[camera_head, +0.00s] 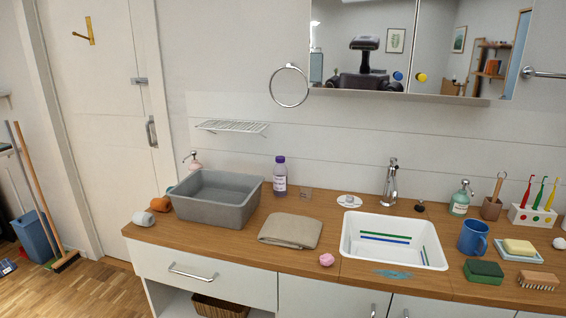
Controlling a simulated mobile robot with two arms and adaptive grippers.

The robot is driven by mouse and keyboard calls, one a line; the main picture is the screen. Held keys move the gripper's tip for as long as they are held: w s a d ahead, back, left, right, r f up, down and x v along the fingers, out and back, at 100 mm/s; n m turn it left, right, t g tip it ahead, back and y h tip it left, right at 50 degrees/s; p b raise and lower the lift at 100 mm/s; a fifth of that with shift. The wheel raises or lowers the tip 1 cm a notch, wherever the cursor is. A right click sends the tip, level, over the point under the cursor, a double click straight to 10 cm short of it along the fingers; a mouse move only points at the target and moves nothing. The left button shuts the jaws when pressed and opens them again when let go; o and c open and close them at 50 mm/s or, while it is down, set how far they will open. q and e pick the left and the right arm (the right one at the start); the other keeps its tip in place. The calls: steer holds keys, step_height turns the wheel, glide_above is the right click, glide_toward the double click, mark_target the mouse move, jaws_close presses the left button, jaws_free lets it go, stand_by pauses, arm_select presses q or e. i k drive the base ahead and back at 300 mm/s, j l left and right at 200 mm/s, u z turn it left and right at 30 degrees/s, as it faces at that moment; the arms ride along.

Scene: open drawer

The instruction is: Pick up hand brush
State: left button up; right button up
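A small hand brush (538,281) with a brownish body and bristles lies at the front right of the wooden counter (300,262), near its front edge. It is beside the green sponge (483,271) and in front of the soap dish. Neither of my grippers shows in the head view, so I cannot see where they are or whether they hold anything.
A white sink (350,247) is left of the sponge. A blue mug (473,237) and yellow soap on a dish (497,254) stand behind it. A grey basin (215,214), a folded cloth (290,230) and a purple bottle (280,178) are further left. A closed drawer (235,277) is below.

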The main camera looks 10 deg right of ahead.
mark_target(526, 278)
steer(key=z, duration=2)
